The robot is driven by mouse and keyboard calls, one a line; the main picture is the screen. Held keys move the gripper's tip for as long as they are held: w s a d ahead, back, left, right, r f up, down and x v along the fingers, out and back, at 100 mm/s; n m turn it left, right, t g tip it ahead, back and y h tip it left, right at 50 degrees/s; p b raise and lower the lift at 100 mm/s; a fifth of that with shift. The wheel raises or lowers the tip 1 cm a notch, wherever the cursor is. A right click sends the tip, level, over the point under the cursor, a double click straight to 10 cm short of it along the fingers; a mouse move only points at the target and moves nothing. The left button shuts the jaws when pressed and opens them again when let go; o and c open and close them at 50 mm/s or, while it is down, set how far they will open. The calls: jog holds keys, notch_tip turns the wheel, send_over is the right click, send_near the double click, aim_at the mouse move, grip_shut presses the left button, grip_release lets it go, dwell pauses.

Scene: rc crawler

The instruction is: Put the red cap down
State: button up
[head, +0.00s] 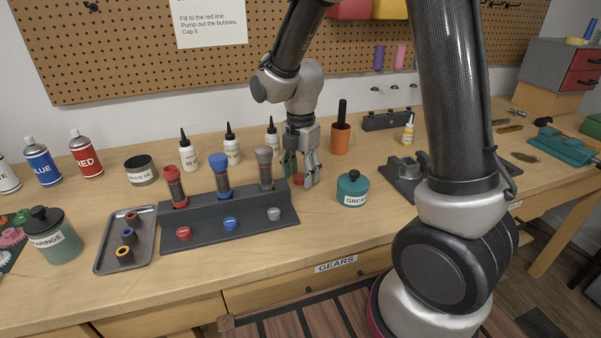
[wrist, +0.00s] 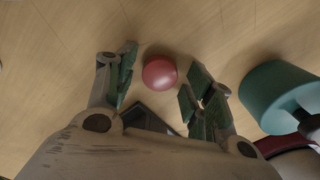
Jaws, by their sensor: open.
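A round, smooth red piece, seemingly the red cap (wrist: 159,72), rests on the wooden bench between my fingers in the wrist view. In the head view it shows as a small red patch (head: 298,179) behind the rack's right end, partly hidden by a finger. My gripper (head: 301,176) is open and low over the bench, pointing down. In the wrist view my gripper's green-padded fingers (wrist: 160,82) stand on both sides of the red piece, with a visible gap on each side.
A dark rack (head: 215,222) with red, blue and grey-topped dampers and small knobs stands left of my gripper. A teal grease jar (head: 352,189) is close on the right; it also shows in the wrist view (wrist: 275,92). An orange cup (head: 341,138) and white bottles (head: 232,150) stand behind.

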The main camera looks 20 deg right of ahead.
aim_at(301, 176)
notch_tip(301, 176, up, 12)
jog(key=s+d+r+m+t, duration=0.2)
jog(key=s+d+r+m, duration=0.1)
jog(key=s+d+m, duration=0.4)
jog(key=s+d+r+m+t, duration=0.2)
jog(key=s+d+r+m, duration=0.2)
jog(key=s+d+m, duration=0.4)
jog(key=s+m, duration=0.5)
jog(key=m, duration=0.4)
jog(key=shift+m, duration=0.4)
